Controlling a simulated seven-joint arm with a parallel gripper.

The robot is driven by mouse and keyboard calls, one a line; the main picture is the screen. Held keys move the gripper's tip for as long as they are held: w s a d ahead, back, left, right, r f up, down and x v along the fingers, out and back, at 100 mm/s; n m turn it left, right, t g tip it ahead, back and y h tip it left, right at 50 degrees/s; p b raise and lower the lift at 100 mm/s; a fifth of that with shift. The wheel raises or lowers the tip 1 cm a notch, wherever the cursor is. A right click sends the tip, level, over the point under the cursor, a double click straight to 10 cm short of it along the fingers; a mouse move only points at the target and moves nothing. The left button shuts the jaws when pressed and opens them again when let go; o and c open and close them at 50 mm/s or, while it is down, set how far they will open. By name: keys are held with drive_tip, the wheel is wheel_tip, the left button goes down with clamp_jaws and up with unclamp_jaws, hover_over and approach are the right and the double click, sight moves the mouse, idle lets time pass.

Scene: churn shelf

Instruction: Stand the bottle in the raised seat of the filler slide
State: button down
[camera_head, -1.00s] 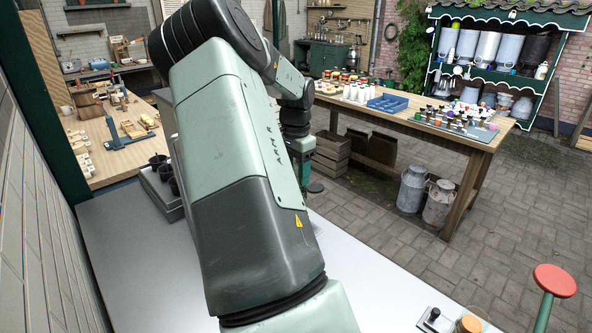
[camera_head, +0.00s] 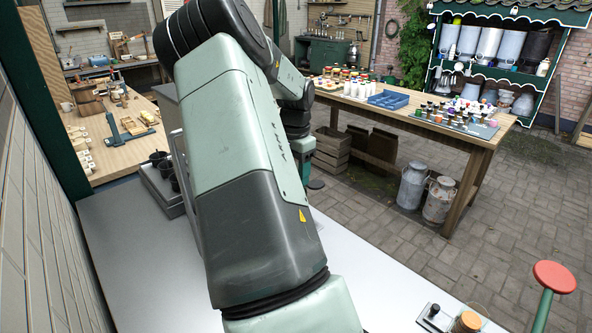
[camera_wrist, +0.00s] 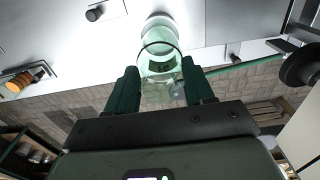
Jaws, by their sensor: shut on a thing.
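In the wrist view my gripper (camera_wrist: 160,82) is shut on a clear, green-tinted glass bottle (camera_wrist: 160,35). The bottle sits between the two dark green fingers, and its round rim faces the camera. Its far end reaches over a pale grey surface. A light plate with a black knob (camera_wrist: 95,14) lies on that surface, up and left of the bottle; I cannot tell whether it is the filler slide. No raised seat can be made out. In the head view my arm hides the bottle and the gripper's fingers.
In the head view a pale bench top (camera_head: 365,262) runs under my arm, with a tray of dark cups (camera_head: 160,178) at its far end. A black-knobbed plate (camera_head: 434,318) and an orange-topped piece (camera_head: 467,321) are at the near right. A red-topped post (camera_head: 554,279) stands beyond.

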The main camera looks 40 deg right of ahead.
drive_tip(key=shift+f, duration=0.1)
drive_tip(key=shift+f, duration=0.5)
idle(0.4)
drive_tip(key=shift+f, duration=0.2)
drive_tip(key=shift+c, duration=1.7)
unclamp_jaws()
drive_tip(key=shift+c, duration=0.3)
